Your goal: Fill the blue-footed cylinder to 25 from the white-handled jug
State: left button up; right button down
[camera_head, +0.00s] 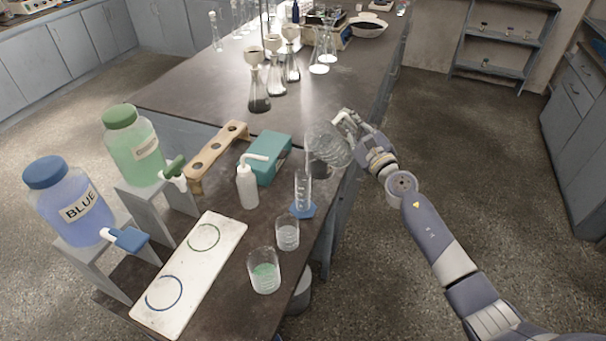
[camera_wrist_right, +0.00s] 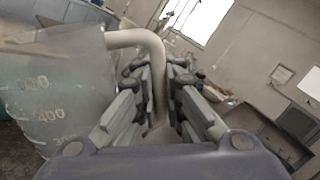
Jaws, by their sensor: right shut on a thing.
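The white-handled jug (camera_head: 326,144) is a clear vessel, tilted in the air over the right edge of the bench. My right gripper (camera_head: 350,125) is shut on its white handle (camera_wrist_right: 155,70). In the right wrist view the jug's graduated wall (camera_wrist_right: 50,95) fills the left side, with the marks 300 and 400 readable. The blue-footed cylinder (camera_head: 303,188) stands upright on its blue foot (camera_head: 302,210), below and slightly left of the jug. Its liquid level is too small to read. I cannot tell whether liquid is flowing. My left gripper is not in view.
A white wash bottle (camera_head: 247,187) and teal box (camera_head: 270,158) stand left of the cylinder. A white board (camera_head: 190,275) and blue and green dispensers (camera_head: 70,205) (camera_head: 133,148) are left.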

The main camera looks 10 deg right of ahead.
jog(key=shift+s+a+r+n+b, duration=0.2)
jog(key=shift+a+n+b, duration=0.1)
jog(key=shift+n, duration=0.2)
jog(key=shift+s+a+r+n+b, duration=0.15)
jog(key=shift+a+n, duration=0.1)
jog(key=shift+n, duration=0.25)
dwell(3.9)
